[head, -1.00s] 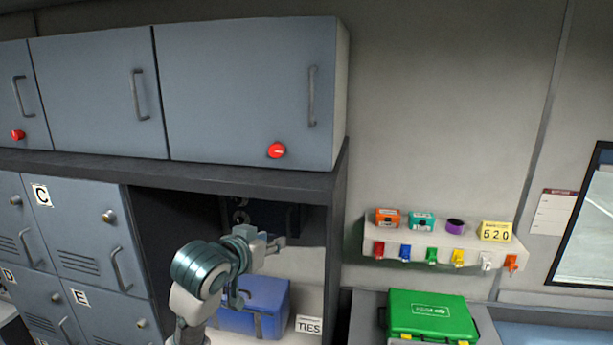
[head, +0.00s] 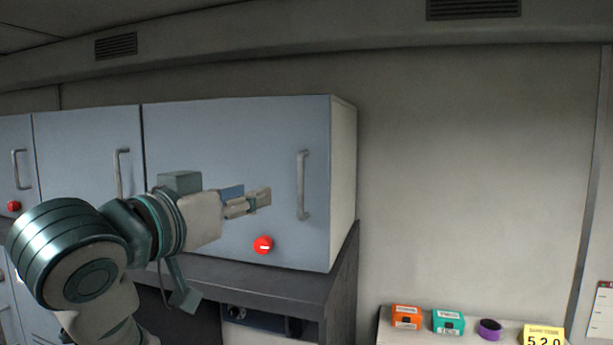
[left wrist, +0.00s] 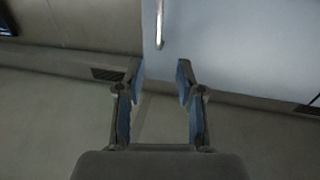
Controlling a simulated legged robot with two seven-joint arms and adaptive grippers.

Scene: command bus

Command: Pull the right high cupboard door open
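The right high cupboard door (head: 235,130) is a flat blue-grey panel and looks shut. Its upright metal bar handle (head: 303,185) is near the right edge and also shows in the left wrist view (left wrist: 160,24). A round red knob (head: 263,245) with a white mark sits at the door's lower edge. My left gripper (head: 262,199) is in front of the door, left of the handle and apart from it. In the left wrist view its fingers (left wrist: 159,70) are spread with nothing between them, and the handle lies beyond the fingertips. My right gripper is not in view.
A neighbouring cupboard door (head: 85,150) with its own handle is on the left. A dark ledge (head: 270,285) runs below the cupboards. The wall (head: 470,180) right of the cupboard is bare. A shelf with small boxes, including an orange one (head: 406,316), is at the lower right.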

